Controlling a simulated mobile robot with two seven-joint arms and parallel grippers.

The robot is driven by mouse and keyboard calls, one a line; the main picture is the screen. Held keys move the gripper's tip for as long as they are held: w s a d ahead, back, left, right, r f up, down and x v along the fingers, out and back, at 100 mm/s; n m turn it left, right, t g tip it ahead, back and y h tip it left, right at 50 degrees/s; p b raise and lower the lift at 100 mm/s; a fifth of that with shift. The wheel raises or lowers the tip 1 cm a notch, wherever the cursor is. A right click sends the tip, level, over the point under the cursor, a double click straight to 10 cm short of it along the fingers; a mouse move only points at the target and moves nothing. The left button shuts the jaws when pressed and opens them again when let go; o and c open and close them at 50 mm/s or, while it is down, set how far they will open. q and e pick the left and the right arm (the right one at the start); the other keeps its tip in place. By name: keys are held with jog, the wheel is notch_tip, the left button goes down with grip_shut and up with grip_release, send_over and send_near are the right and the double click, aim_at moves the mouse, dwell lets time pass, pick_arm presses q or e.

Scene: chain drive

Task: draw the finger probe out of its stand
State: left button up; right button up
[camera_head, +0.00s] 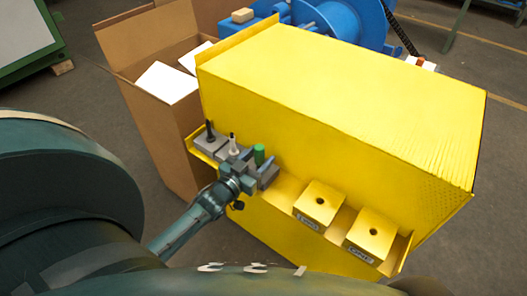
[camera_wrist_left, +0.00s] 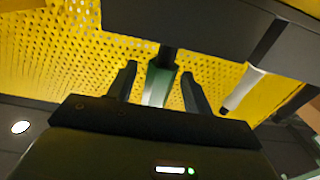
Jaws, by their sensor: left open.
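A green-topped tool (camera_head: 259,153), likely the finger probe, stands upright in a grey stand at the left end of the yellow ledge. In the left wrist view the green tool (camera_wrist_left: 160,82) sits between the two dark fingers of my left gripper (camera_wrist_left: 158,85), with a gap on each side. In the head view my left gripper (camera_head: 246,170) is right at the stand, and it hides part of the stand and the tool's lower part. The jaws are open. My right gripper is not in view.
A white tool (camera_head: 233,143) and a black-handled tool (camera_head: 210,130) stand to the left of the green one. Two yellow blocks with holes (camera_head: 320,203) (camera_head: 372,234) are on the ledge to the right. The large yellow housing (camera_head: 340,90) rises behind. An open cardboard box (camera_head: 150,120) stands left.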

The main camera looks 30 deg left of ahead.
pick_arm(q)
jog(key=shift+w+d, duration=0.1)
jog(key=shift+w, duration=1.3)
